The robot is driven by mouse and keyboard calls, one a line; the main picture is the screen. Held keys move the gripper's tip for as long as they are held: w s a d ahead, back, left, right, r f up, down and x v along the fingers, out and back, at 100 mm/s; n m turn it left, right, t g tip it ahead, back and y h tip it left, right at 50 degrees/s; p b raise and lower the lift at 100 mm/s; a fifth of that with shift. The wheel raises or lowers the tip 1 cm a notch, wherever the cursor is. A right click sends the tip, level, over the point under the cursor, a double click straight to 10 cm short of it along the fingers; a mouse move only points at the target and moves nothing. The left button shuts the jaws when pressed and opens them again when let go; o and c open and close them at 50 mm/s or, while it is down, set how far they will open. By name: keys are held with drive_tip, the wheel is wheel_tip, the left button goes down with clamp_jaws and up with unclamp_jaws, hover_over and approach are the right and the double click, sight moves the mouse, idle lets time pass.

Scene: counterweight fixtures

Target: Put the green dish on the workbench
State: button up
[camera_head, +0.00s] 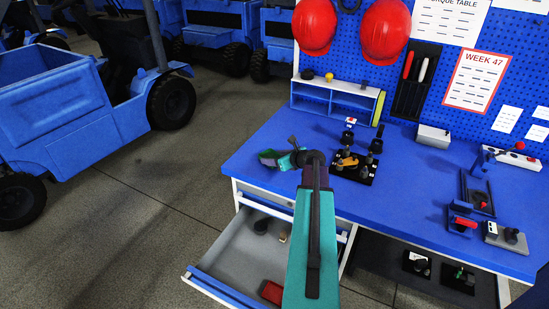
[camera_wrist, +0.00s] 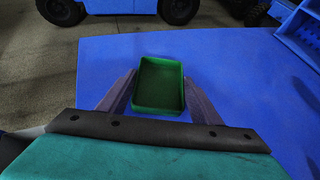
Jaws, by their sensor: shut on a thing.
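The green dish (camera_head: 267,158) is a small open rectangular tray, seen at the left end of the blue workbench (camera_head: 400,205). In the wrist view the dish (camera_wrist: 158,88) sits between both fingers of my gripper (camera_wrist: 159,84), looks empty and is roughly level. My gripper (camera_head: 275,158) is shut on it. The blue bench top (camera_wrist: 245,95) shows beneath and around the dish in the wrist view. I cannot tell whether the dish touches the top or is just above it. My arm hides part of the bench front.
An open drawer (camera_head: 225,262) with a few small items juts out below. A black fixture (camera_head: 355,167) with weights stands right of my gripper. A blue shelf (camera_head: 335,100) is behind. More fixtures (camera_head: 478,195) stand at the right. The bench's left end is clear around the dish.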

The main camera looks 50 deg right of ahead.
drive_tip(key=shift+f, duration=0.1)
drive_tip(key=o, duration=1.2)
drive_tip(key=shift+o, duration=0.2)
drive_tip(key=b+v, duration=0.1)
drive_tip(key=v, duration=1.1)
drive_tip(key=shift+b, duration=0.35)
